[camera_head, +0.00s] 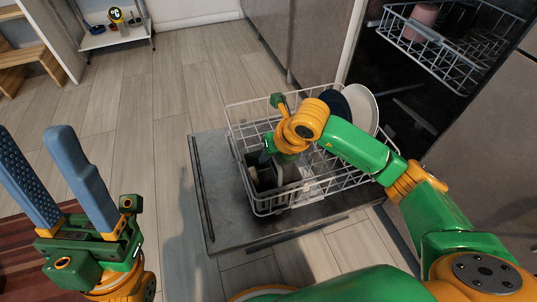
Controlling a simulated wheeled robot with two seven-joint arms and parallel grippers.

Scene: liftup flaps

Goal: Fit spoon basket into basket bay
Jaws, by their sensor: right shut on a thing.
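The spoon basket (258,178) is a small dark box with light panels at the left part of the lower rack. My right gripper (270,150) reaches down over it and is shut on its upper part; the fingertips are mostly hidden by the wrist. The basket appears to be at or within the rack's left end; I cannot tell if it sits fully down in the basket bay, which is hidden behind the basket and my arm. My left gripper (70,180) is open and empty at the left, above the floor, well away from the rack.
The lower rack (318,188) is pulled out over the open dishwasher door (217,200). A white plate (362,108) and a dark plate (339,103) stand in it. The upper rack (437,47) holds a pink cup (421,20).

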